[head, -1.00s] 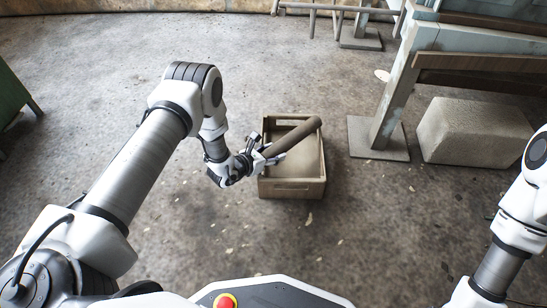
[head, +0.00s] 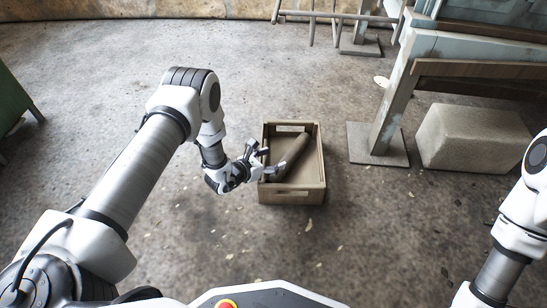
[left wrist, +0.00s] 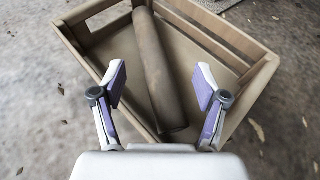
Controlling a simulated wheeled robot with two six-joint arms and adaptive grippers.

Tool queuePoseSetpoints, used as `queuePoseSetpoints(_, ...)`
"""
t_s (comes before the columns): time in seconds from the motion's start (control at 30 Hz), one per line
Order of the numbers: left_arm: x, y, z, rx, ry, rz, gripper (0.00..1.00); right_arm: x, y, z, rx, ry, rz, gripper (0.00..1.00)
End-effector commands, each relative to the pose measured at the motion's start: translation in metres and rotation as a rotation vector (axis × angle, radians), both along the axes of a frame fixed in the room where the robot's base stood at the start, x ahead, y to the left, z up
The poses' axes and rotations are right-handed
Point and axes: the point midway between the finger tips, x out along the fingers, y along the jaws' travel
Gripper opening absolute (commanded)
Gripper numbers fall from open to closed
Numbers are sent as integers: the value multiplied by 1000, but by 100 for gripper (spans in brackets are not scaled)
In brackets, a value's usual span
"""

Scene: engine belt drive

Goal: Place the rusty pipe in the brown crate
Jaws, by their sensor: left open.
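The brown crate (head: 292,193) stands on the floor ahead of me, with slotted handles at its ends. The rusty pipe (head: 291,157) lies inside it at a slant, and in the left wrist view the pipe (left wrist: 156,65) runs lengthwise down the crate (left wrist: 228,37). Its far end is by the crate's wall, and its near end is on or close above the crate's bottom. My left gripper (head: 272,162) is open at the crate's left side. In the left wrist view its fingers (left wrist: 160,86) stand apart on both sides of the pipe, touching nothing visible. My right gripper is out of view.
A concrete block (head: 474,138) and a bluish metal frame (head: 392,110) on a foot plate stand right of the crate. A green piece of furniture (head: 15,98) is at the far left. The floor (head: 215,235) around the crate is mostly clear.

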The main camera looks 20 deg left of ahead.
Motion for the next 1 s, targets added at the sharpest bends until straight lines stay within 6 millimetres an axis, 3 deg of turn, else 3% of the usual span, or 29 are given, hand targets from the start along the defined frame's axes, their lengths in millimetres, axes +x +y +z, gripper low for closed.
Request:
queuePoseSetpoints(0.03,-9,5,10,-1,5,2,73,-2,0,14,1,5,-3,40)
queuePoseSetpoints(0.2,-48,22,29,-3,7,5,73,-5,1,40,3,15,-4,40)
queuePoseSetpoints(0.43,-87,40,42,-1,4,3,73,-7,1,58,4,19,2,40)
queuePoseSetpoints(1.0,-93,42,42,0,1,0,73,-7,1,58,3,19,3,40)
